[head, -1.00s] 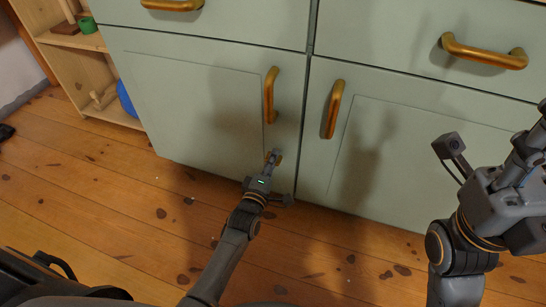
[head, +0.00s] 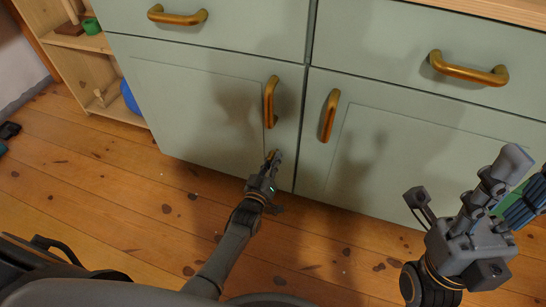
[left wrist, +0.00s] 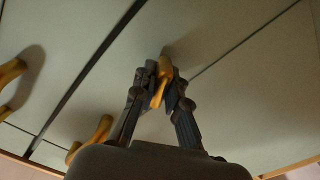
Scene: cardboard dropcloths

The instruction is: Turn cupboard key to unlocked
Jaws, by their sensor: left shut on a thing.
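The brass key (head: 276,153) sits in the left door of the pale green cupboard (head: 190,105), below that door's brass handle (head: 270,101). My left gripper (head: 272,160) is at the door front with its fingertips on the key. In the left wrist view, the key (left wrist: 161,82) shows between the two dark fingers of my left gripper (left wrist: 163,90), which are closed around it. The lock behind the key is hidden. My right gripper (head: 525,178) is raised at the right edge, away from the key; whether it is open or shut is unclear.
The right door has its own brass handle (head: 330,115), close to my left gripper. Drawers with brass handles (head: 468,69) are above. A wooden shelf (head: 105,106) with a blue round thing (head: 130,98) stands at left. The plank floor (head: 110,185) in front is mostly clear.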

